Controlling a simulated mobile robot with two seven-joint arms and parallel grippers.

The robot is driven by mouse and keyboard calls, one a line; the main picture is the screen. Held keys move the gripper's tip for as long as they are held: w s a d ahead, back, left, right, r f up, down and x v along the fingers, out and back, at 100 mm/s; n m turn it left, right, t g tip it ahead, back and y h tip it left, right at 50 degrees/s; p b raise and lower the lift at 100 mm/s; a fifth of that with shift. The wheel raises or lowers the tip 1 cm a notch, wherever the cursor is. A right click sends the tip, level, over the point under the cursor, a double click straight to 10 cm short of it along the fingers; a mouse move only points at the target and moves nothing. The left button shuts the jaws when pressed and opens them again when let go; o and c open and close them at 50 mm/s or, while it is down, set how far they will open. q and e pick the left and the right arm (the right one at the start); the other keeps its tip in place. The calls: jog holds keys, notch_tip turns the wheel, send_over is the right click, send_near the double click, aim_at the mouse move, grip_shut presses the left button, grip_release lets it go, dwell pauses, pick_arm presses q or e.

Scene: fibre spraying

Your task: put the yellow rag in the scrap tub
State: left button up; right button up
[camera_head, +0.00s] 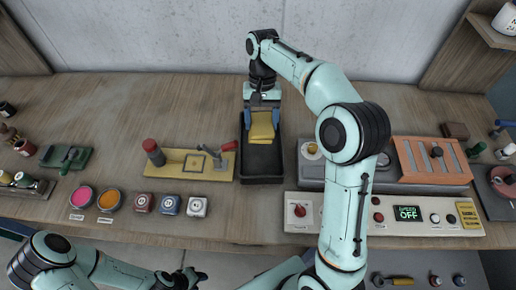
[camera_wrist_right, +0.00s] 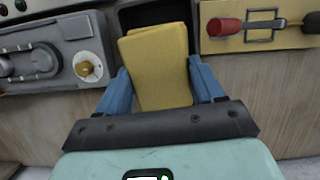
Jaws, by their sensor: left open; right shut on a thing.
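The yellow rag (camera_head: 262,126) is a folded yellow cloth, held between the blue fingers of my right gripper (camera_head: 262,118). In the right wrist view the rag (camera_wrist_right: 158,62) stands between the two blue fingers of the right gripper (camera_wrist_right: 163,88). The black tub (camera_head: 262,163) lies below it on the bench, and in the head view the rag overlaps the tub's far half. I cannot tell whether the rag touches the tub's floor. My left gripper (camera_head: 192,277) is open and empty at the bottom of the head view, in front of the bench edge.
A yellow fixture board (camera_head: 172,164) with a red-handled clamp stands left of the tub. A grey machine with an orange cover (camera_head: 432,160) and a control panel (camera_head: 385,214) reading "SPEED OFF" are to the right.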

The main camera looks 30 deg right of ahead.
aim_at(262, 111)
pick_arm(q)
jog(key=shift+s+f+b, duration=0.85)
jog(key=shift+s+f, duration=0.55)
jog(key=shift+f, duration=0.05)
pick_arm(e)
jog(key=shift+s+f, duration=0.1)
jog(key=shift+f, duration=7.2)
jog(key=shift+f, duration=0.15)
jog(key=o, duration=1.1)
jog(key=p+v, duration=0.2)
jog(key=v, duration=1)
jog(key=shift+p, duration=0.35)
pick_arm(q)
jog(key=w+r, duration=0.3)
jog(key=shift+w+r, duration=0.3)
jog(key=shift+r, duration=0.05)
